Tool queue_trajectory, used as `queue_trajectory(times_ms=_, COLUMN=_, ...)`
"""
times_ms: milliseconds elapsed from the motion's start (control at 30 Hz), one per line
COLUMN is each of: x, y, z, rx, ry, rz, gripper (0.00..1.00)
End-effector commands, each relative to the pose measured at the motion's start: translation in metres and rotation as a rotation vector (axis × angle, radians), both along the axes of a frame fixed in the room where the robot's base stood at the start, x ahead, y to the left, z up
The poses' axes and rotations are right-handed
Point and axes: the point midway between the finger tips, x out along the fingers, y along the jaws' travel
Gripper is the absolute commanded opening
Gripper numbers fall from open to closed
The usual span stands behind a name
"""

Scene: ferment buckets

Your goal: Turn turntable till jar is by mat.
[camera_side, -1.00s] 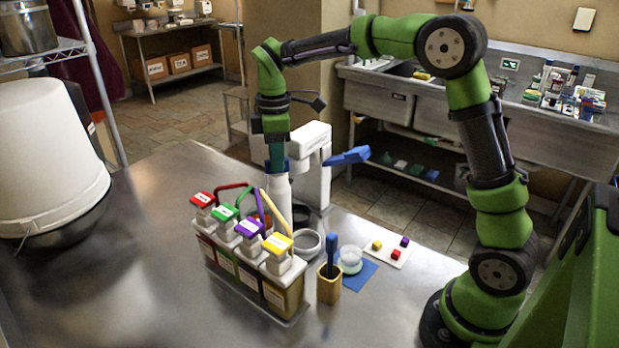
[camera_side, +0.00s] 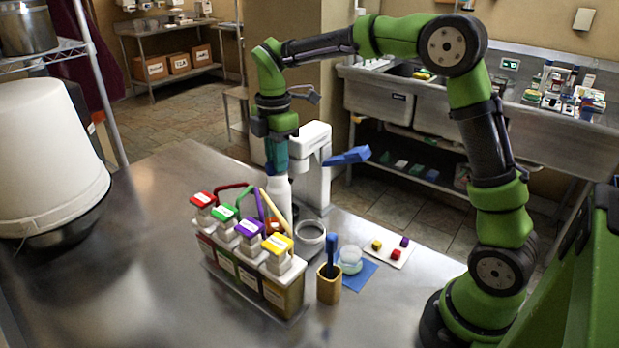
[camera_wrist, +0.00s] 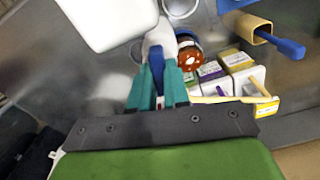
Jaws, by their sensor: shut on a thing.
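A white bottle (camera_side: 279,195) stands upright behind the row of lidded tubs. It also shows in the wrist view (camera_wrist: 157,38), with a narrow blue top (camera_wrist: 157,65). My gripper (camera_side: 272,167) points down with its teal fingers shut on this blue top. In the side view the jar (camera_side: 276,227) is mostly hidden behind the tubs and handles. The blue mat (camera_side: 367,281) lies to the right, with a small clear dish on it. I cannot make out the turntable's surface clearly.
The tubs with red, green, purple and yellow lids (camera_side: 276,243) stand in front. A grey round bowl (camera_side: 310,239) and a wooden holder with a blue-handled tool (camera_side: 328,287) lie between them and the mat. A white machine (camera_side: 317,175) stands behind the bottle.

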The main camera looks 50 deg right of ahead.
Motion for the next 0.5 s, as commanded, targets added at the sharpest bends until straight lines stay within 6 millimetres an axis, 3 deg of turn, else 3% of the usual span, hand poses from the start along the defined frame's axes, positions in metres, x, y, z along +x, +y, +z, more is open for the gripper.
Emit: queue_trajectory(times_ms=500, x=0.0003, y=0.0002, z=0.0013, rx=0.001, ry=-0.002, rz=0.257, gripper=0.0)
